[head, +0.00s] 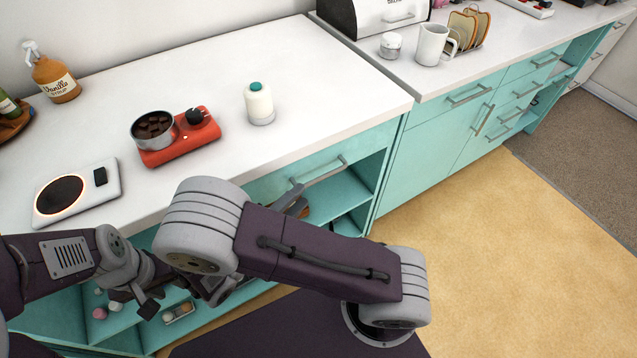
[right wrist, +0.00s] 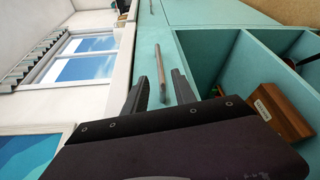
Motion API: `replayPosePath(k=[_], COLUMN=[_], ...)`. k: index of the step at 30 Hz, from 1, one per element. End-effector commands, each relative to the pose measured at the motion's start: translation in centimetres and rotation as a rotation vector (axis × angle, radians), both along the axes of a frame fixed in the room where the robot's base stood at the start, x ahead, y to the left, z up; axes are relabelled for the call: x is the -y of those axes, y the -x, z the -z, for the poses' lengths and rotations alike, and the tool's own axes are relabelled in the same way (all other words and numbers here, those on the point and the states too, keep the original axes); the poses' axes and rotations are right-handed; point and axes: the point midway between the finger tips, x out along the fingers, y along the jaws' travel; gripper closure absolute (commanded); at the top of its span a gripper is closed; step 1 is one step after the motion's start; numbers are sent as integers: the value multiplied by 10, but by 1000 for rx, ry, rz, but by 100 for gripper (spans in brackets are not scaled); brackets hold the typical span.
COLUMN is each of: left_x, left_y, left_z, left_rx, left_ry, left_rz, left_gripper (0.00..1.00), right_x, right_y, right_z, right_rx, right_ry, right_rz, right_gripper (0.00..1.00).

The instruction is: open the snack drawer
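A teal drawer front (head: 345,154) sits under the white counter, with a grey bar handle (head: 318,173). It looks closed; no label shows. My right gripper (head: 299,197) is at this handle, its arm crossing the head view from the lower right. In the right wrist view, the right gripper's fingers (right wrist: 160,85) are apart, and the handle (right wrist: 161,72) shows between them with a gap on both sides. How deep it sits between them is unclear. My left gripper (head: 183,300) hangs low before the open shelves, fingers apart and seemingly empty, partly hidden by my right arm.
On the counter (head: 305,75) stand a hot plate (head: 106,190), a red burner (head: 185,147) with a pot (head: 152,130), and a white bottle (head: 259,104). Open shelves lie below the drawer, one holding a wooden box (right wrist: 278,110). More drawers (head: 468,96) stand right; the floor (head: 520,240) there is clear.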

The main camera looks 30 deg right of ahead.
Motion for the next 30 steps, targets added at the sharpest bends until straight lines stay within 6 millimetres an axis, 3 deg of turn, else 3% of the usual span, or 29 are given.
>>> replayPosePath(k=[6, 12, 22, 26, 30], left_x=[0, 0, 0, 0, 0], left_y=[0, 0, 0, 0, 0], left_z=[6, 8, 9, 9, 9], left_rx=[0, 0, -1, -1, -1], left_ry=[0, 0, 0, 0, 0], left_rz=[0, 0, 0, 0, 0], left_gripper=[64, 64, 64, 64, 64], right_x=[42, 69, 75, 75, 75], right_y=[-19, -33, -37, -36, -36], right_z=[5, 7, 7, 7, 7], right_rx=[-3, -1, -1, -1, -1], right_ry=[1, -1, -1, -1, -1], right_rz=[8, 6, 3, 3, 3], right_gripper=[68, 68, 68, 100, 100])
